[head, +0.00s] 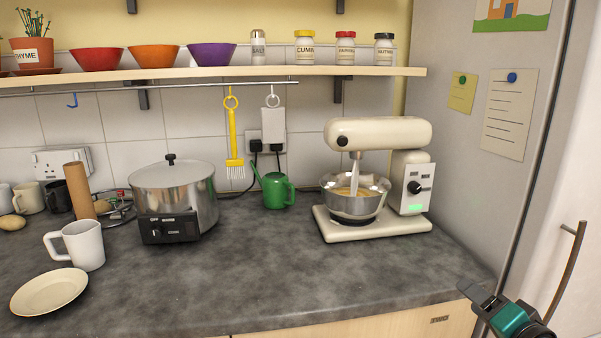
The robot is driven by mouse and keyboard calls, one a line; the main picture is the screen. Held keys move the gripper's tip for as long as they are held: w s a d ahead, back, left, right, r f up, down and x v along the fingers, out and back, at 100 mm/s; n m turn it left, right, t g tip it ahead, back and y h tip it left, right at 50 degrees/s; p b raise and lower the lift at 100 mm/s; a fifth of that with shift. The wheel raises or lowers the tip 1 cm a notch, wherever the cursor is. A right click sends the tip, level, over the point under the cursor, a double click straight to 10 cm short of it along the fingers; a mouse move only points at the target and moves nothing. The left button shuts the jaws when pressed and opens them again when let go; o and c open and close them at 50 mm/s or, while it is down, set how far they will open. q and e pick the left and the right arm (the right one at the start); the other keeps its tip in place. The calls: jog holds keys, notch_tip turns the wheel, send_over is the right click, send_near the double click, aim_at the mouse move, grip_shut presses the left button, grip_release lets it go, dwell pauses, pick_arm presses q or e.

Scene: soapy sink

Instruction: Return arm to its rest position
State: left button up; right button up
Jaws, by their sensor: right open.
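My right gripper (482,302) shows at the bottom right corner, in front of the counter's right front edge. Its dark fingers point up and to the left, and its body has a teal part. It is open, and I see nothing between its fingers. It is apart from the stand mixer (378,135). Part of the right arm is cut off by the frame's lower edge. My left gripper is not in view.
The counter (270,270) is clear at the front middle. A steel cooker (174,196), a green watering can (277,190), a white mug (80,245) and a cream plate (48,292) stand on it. A door handle (567,270) is near the gripper's right.

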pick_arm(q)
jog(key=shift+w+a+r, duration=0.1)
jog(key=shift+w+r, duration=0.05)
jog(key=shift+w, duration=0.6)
pick_arm(e)
jog(key=s+a+f+n+g+y, duration=0.1)
jog(key=s+a+f+n+g, duration=0.4)
jog(key=s+a+f+n, duration=0.7)
jog(key=s+a+f, duration=0.5)
jog(key=a+f, duration=0.2)
jog(key=f, duration=0.2)
jog(key=shift+s+a, duration=0.25)
jog(key=shift+a, duration=0.05)
